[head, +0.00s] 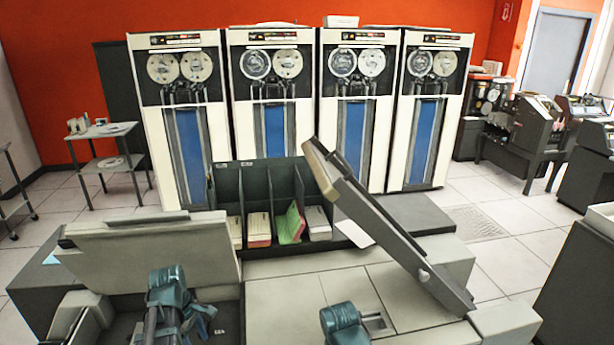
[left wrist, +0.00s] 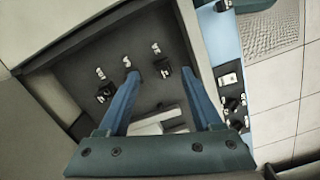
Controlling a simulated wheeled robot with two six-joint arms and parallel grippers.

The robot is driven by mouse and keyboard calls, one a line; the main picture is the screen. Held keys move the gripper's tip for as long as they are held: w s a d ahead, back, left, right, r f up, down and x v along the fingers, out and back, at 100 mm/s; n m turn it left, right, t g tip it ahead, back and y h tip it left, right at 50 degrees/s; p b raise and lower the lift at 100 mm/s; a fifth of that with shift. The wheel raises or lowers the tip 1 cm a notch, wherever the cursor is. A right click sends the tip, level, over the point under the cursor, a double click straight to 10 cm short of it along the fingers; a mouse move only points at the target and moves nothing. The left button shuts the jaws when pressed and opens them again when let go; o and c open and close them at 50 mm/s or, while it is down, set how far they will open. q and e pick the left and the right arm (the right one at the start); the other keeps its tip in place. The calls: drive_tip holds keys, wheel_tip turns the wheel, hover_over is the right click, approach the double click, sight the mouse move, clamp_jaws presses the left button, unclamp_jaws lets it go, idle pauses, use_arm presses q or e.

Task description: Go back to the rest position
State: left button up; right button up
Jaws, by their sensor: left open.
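My left gripper (left wrist: 158,72) is open in the left wrist view, with two blue fingers and nothing between them. Beyond them is a dark recessed panel (left wrist: 85,70) with several small labelled switches; I cannot tell whether a finger touches it. In the head view a teal part of my left arm shows low at left, over the dark front of the grey machine (head: 290,300). A teal part of my right arm shows at the bottom centre; its fingers cannot be made out.
Pockets (head: 228,190) behind the machine hold several card stacks, one green (head: 289,225). A long lid (head: 385,232) slants up at right; a pale panel (head: 150,252) is tilted at left. Tape cabinets (head: 180,110) line the red wall. Open floor lies at right.

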use_arm(q)
drive_tip(key=d+m, duration=0.3)
drive_tip(key=d, duration=0.1)
drive_tip(key=s+d+m, duration=0.1)
drive_tip(key=d+m, duration=0.2)
drive_tip(key=d, duration=0.2)
drive_tip(key=s+d+m+y, duration=0.1)
drive_tip(key=d+m, duration=0.2)
drive_tip(key=d, duration=0.1)
drive_tip(key=shift+s+d+g, duration=0.15)
drive_tip(key=shift+g, duration=0.15)
drive_tip(key=s+d+m+y, duration=0.1)
drive_tip(key=s+d+m, duration=0.4)
drive_tip(key=d+m, duration=0.6)
drive_tip(key=shift+s+d+m+y, duration=0.3)
drive_tip(key=shift+s+d+m, duration=0.1)
drive_tip(key=shift+d, duration=0.05)
